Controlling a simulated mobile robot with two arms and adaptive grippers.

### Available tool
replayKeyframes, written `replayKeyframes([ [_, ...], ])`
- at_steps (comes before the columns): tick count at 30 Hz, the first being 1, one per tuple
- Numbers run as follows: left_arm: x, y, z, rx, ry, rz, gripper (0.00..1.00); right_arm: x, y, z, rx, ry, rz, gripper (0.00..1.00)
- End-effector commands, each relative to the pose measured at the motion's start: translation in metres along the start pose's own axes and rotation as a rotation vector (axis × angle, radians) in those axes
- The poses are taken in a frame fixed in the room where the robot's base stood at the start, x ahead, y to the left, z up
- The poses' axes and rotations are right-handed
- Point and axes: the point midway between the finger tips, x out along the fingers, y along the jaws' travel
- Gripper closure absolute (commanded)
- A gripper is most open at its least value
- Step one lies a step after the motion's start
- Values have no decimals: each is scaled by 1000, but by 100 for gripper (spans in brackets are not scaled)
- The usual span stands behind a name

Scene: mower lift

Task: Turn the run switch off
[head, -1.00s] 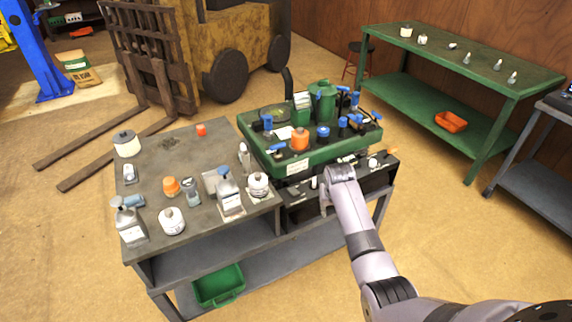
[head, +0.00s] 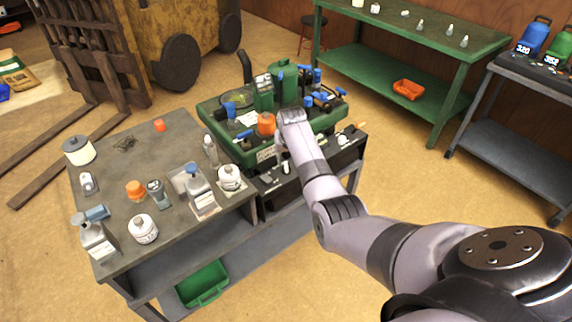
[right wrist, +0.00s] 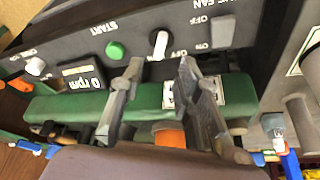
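The dark control panel (right wrist: 135,25) fills the top of the right wrist view, with a round green START button (right wrist: 115,50) and a 0 rpm display (right wrist: 83,77). A white lever switch (right wrist: 160,44) has an OFF label beside it; I cannot read its name. Another white knob (right wrist: 35,66) is at the left. My right gripper (right wrist: 160,68) is open and empty. Its fingertips are just below the white lever in the picture, one on either side. In the head view my right gripper (head: 291,117) is over the green machine's front edge, fingers hidden. My left gripper is not in view.
The green machine top (head: 215,118) carries blue handles and an orange cap (head: 266,124). Bottles and jars crowd the grey bench (head: 115,160) at left. A green table (head: 455,40) stands behind. A rocker switch (right wrist: 222,30) sits beside the lever.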

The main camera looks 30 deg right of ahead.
Motion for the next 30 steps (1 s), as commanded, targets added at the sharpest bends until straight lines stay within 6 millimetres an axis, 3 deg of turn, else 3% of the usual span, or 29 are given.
replayKeyframes([
  [6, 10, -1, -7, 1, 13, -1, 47, 34, 0, 1, 0, -3, 1, 69],
  [13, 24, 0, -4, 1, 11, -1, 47, 60, 0, 1, 1, -1, 1, 69],
  [30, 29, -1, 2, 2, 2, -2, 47, 70, 0, 0, 0, 0, 0, 71],
])
